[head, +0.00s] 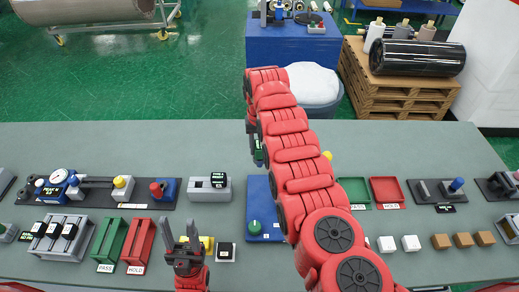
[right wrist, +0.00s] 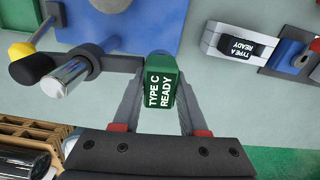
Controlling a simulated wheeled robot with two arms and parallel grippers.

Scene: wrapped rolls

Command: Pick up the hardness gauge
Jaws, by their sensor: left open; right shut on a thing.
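A dark green gauge block labelled "TYPE C READY" (right wrist: 161,84) is between the fingers of my right gripper (right wrist: 157,98), which is shut on it. In the head view my right arm hides most of that gripper, and a bit of the green block (head: 258,153) shows beside the arm. A second gauge, with a black "TYPE A READY" display (right wrist: 238,47), sits in a grey holder; in the head view this "TYPE A" gauge (head: 218,180) is left of my right arm. My left gripper (head: 186,240) is open and empty over the table's front part.
On the grey-green table (head: 130,142) are a green PASS tray (head: 110,240), a red HOLD tray (head: 138,245), a blue panel (head: 257,205) and several small cubes (head: 410,243). A blue stand (head: 290,45) and a wooden pallet (head: 400,95) are behind. The table's back left is clear.

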